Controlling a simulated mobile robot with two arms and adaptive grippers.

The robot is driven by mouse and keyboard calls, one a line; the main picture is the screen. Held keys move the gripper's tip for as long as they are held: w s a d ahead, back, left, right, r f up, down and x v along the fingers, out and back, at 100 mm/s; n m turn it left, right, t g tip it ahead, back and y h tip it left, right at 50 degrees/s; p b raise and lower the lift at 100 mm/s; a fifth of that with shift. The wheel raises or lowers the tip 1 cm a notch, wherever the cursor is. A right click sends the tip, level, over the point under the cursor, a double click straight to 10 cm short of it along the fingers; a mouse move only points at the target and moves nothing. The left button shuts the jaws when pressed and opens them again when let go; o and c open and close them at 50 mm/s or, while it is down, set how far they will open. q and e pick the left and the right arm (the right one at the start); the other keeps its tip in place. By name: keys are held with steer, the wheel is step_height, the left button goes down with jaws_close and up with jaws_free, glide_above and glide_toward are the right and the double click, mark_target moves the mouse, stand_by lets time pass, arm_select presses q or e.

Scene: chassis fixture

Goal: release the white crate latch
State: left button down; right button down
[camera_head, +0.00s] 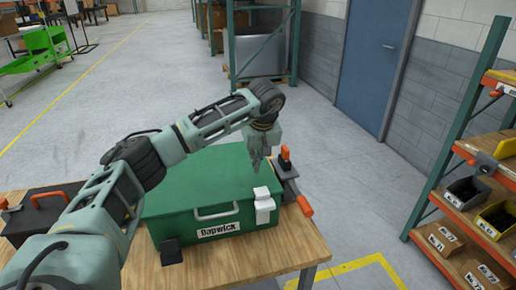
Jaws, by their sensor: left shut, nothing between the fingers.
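The green crate (202,178) stands on a wooden table, with a grey handle and a "Bapwick" label on its front. The white latch (264,205) sits at the front right of the crate, spanning the lid edge and the front wall. My left gripper (256,171) is shut and empty, pointing down above the right part of the lid, just behind the latch. A gap between fingertips and lid is hard to judge. My right gripper is not in view.
Clamps with orange handles (304,205) stand at the crate's right side. A dark case (42,212) lies to the left, partly behind my arm. The table's bare front (250,256) is clear. A shelf with bins (470,205) stands at the right.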

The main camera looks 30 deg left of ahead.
mark_target(258, 181)
arm_select(q)
steer(key=p+x, duration=0.1)
steer(key=x, duration=0.2)
steer(key=shift+w+a+f, duration=0.1)
steer(key=shift+f, duration=0.25)
steer(key=shift+s+d+p, duration=0.95)
steer(key=shift+s+d, duration=0.05)
steer(key=shift+d, duration=0.25)
steer(key=shift+s+d, duration=0.3)
steer(key=shift+f, duration=0.1)
steer(key=shift+a, duration=0.15)
